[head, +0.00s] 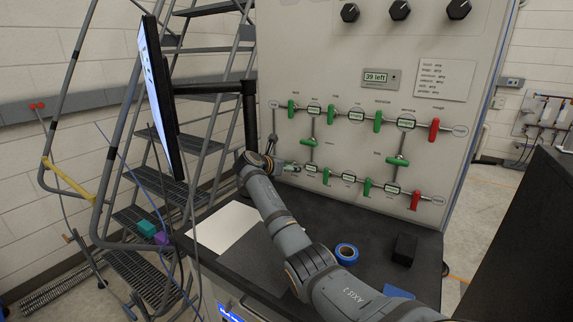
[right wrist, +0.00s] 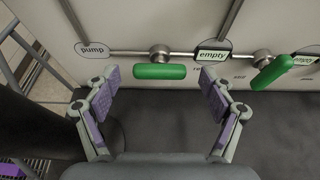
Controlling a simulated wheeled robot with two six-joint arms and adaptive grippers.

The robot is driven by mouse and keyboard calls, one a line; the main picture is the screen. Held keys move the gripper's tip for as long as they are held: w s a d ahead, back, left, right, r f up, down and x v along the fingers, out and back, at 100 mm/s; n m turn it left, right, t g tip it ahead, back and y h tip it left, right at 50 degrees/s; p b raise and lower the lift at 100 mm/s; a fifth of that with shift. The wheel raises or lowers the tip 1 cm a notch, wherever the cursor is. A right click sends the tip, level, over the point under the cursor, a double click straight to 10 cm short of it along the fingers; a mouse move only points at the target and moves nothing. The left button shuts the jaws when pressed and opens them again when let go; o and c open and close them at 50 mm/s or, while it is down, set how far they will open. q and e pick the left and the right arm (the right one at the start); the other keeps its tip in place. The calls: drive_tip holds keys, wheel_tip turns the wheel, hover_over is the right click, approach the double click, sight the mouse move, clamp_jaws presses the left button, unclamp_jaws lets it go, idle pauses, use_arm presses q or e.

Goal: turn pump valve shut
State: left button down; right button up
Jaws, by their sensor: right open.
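The pump valve's green handle (right wrist: 160,71) shows in the right wrist view, just right of the "pump" label (right wrist: 92,50). The handle lies level, along the horizontal pipe, below its round metal hub (right wrist: 159,54). My right gripper (right wrist: 161,82) is open, with one finger off each end of the handle. I see no clear contact. In the head view my right gripper (head: 279,160) is at the lower left of the valve panel (head: 345,222) and partly hides this valve. My left gripper is not in view.
A second green handle (right wrist: 271,72) stands slanted to the right, past an "empty" tag (right wrist: 211,53). More green handles and red handles (head: 434,130) are on the panel. A monitor (head: 160,95) stands left. Blue tape (head: 347,253) and a black block (head: 404,248) lie on the bench.

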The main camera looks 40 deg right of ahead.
drive_tip(key=c, duration=1.1)
drive_tip(key=shift+s+d+f+m+t+y+p, duration=0.1)
drive_tip(key=shift+s+m+t+y+p, duration=0.1)
drive_tip(key=shift+m+t+p, duration=0.8)
drive_tip(key=shift+s+d+f+m+t+y+p, duration=0.15)
drive_tip(key=shift+m+t+p, duration=0.4)
drive_tip(key=shift+m, duration=0.75)
drive_tip(key=shift+c, duration=0.2)
drive_tip(key=shift+a, duration=0.1)
drive_tip(key=o, duration=1.1)
drive_tip(key=shift+o, duration=0.2)
